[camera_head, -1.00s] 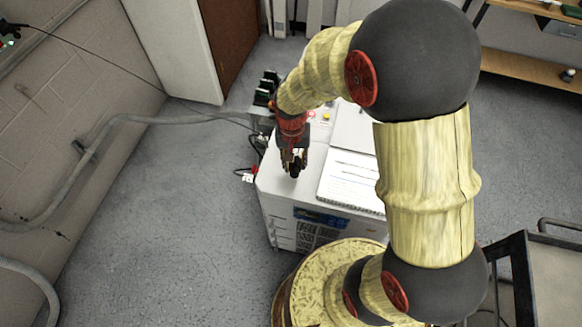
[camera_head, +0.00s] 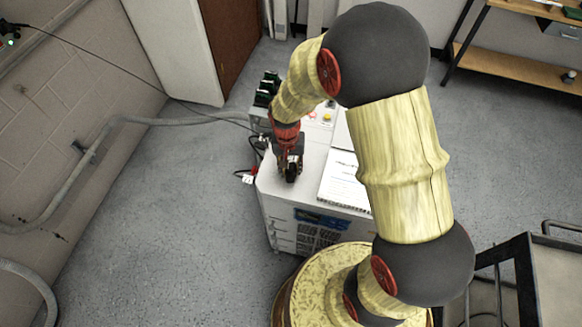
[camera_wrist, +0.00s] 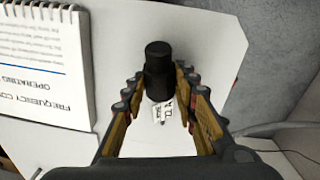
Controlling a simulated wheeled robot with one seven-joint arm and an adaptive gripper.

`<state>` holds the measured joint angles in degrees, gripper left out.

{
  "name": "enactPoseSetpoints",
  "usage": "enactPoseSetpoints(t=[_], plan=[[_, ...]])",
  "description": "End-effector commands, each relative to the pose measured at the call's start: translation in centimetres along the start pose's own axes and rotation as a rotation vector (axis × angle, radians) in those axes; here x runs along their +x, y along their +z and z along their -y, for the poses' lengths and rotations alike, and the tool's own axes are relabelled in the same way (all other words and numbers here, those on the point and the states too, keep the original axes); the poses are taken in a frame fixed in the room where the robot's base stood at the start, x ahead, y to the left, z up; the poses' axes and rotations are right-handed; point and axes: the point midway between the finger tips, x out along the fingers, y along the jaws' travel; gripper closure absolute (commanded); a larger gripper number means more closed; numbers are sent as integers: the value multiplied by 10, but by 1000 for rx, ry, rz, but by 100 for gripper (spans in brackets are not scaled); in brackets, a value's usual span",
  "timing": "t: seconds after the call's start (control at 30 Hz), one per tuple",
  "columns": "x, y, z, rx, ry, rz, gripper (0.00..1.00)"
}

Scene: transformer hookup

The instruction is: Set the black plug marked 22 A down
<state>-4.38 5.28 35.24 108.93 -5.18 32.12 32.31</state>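The black plug (camera_wrist: 158,72) is between the fingers of my gripper (camera_wrist: 159,78) in the wrist view, with a pale tag marked 22 A (camera_wrist: 162,112) on its near part. The fingers close in on both sides of the plug, and my gripper looks shut on it. In the head view, the dark plug (camera_head: 291,173) shows at the tip of my gripper (camera_head: 290,164), over the left front of the white cabinet's top (camera_head: 304,184). I cannot tell whether the plug touches the top.
An open ring-bound manual (camera_head: 344,184) lies right of my gripper on the cabinet; it also shows in the wrist view (camera_wrist: 45,60). Green-black connectors (camera_head: 268,86) stand behind, with a grey conduit (camera_head: 180,121) to the left.

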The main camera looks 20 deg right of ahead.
Motion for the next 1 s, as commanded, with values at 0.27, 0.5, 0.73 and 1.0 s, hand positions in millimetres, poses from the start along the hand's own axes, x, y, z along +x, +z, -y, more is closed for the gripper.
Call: enactPoseSetpoints(t=[0.27, 0.5, 0.73, 1.0], plan=[[0, 0, 0, 0, 0, 0, 56], [0, 0, 0, 0, 0, 0, 54], [-12, -1, 0, 0, -1, -2, 54], [-64, -1, 0, 0, -2, -4, 54]])
